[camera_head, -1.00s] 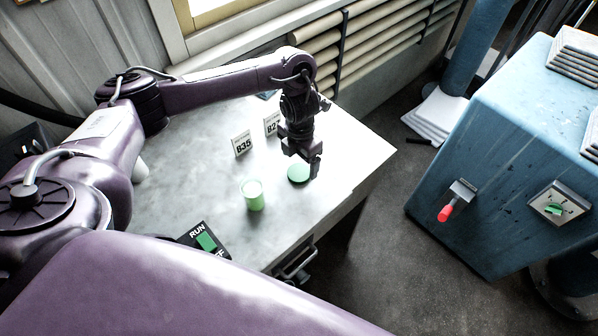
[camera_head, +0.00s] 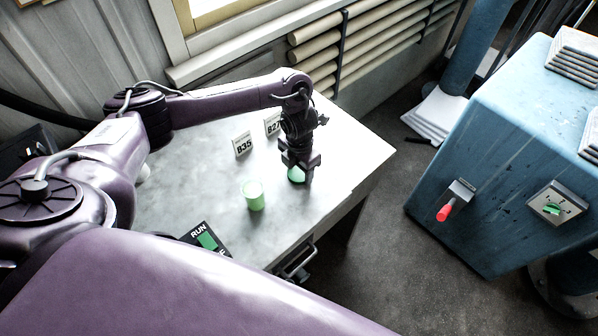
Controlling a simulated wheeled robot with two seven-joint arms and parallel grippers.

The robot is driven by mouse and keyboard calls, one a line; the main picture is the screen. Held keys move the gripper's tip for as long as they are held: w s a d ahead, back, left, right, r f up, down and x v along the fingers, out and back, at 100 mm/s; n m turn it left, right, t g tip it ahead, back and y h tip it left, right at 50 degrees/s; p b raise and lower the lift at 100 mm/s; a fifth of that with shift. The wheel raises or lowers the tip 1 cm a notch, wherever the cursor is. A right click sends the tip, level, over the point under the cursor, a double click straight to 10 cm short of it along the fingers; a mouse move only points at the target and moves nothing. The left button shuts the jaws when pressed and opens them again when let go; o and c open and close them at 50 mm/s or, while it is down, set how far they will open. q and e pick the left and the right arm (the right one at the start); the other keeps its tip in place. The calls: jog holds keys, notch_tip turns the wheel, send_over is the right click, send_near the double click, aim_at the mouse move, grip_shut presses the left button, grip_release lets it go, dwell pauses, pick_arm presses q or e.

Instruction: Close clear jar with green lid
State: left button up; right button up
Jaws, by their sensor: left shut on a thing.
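The clear jar (camera_head: 254,197) stands upright on the grey table, with green contents showing through its wall. Its top looks open. The green lid (camera_head: 295,175) is behind and to the right of the jar, at table level or close to it. My left gripper (camera_head: 298,178) points down over the lid with its fingers around it, shut on it. The fingers hide part of the lid. I cannot tell whether the lid is off the table. My right gripper is not in view.
Two label cards, B35 (camera_head: 243,144) and B27 (camera_head: 271,125), stand behind the jar. A RUN sign (camera_head: 206,238) lies near the table's front edge. The table (camera_head: 345,150) is clear to the right of my left gripper. A blue machine (camera_head: 500,150) stands apart at the right.

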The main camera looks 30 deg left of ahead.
aim_at(299, 172)
pick_arm(q)
jog(key=shift+r, duration=0.15)
jog(key=shift+c, duration=0.4)
jog(key=shift+r, duration=0.25)
notch_tip(299, 172, up, 19)
jog(key=p, duration=0.3)
